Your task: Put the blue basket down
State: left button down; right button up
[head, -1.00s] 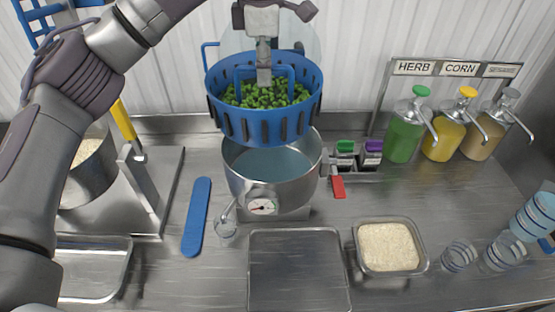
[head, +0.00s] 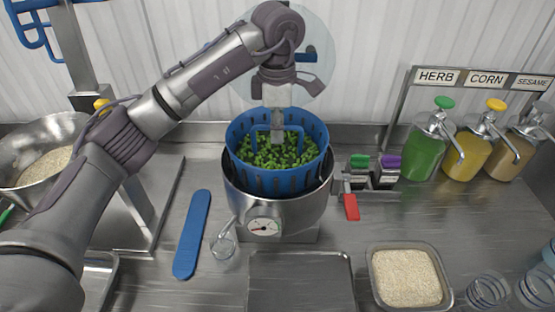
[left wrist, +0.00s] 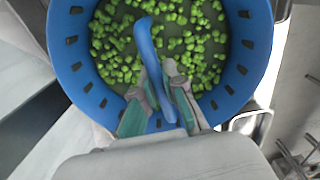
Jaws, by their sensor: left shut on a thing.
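The blue basket (head: 280,181) holds green vegetable pieces (head: 270,154). In the head view its lower part is inside the steel pot (head: 318,205) and its rim stands above the pot's rim. My left gripper (head: 278,138) is above the basket, shut on its blue handle. The left wrist view shows the two fingertips (left wrist: 168,88) closed around the handle (left wrist: 146,50), with the basket wall (left wrist: 85,95) and the green pieces around them. Whether the basket rests on the pot's bottom is hidden. My right gripper is not in view.
A blue flat bar (head: 192,235) lies left of the pot. A dark tray (head: 300,285) is in front, and a container of rice (head: 405,278) is at front right. Sauce pumps (head: 427,148) stand at right.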

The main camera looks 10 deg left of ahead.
pick_arm(q)
jog(key=p, duration=0.1)
send_over(278, 160)
jog(key=s, duration=0.1)
notch_tip(278, 160, down, 5)
jog(key=shift+r, duration=0.15)
jog(key=shift+s+d+f+p, duration=0.1)
jog(key=shift+f+p, duration=0.8)
jog(key=shift+f, duration=1.1)
jog(key=c, duration=1.7)
grip_release()
jog(key=shift+f, duration=0.2)
jog(key=o, duration=0.5)
jog(key=shift+c, duration=0.2)
jog(key=shift+s, duration=0.1)
jog(key=shift+r, duration=0.2)
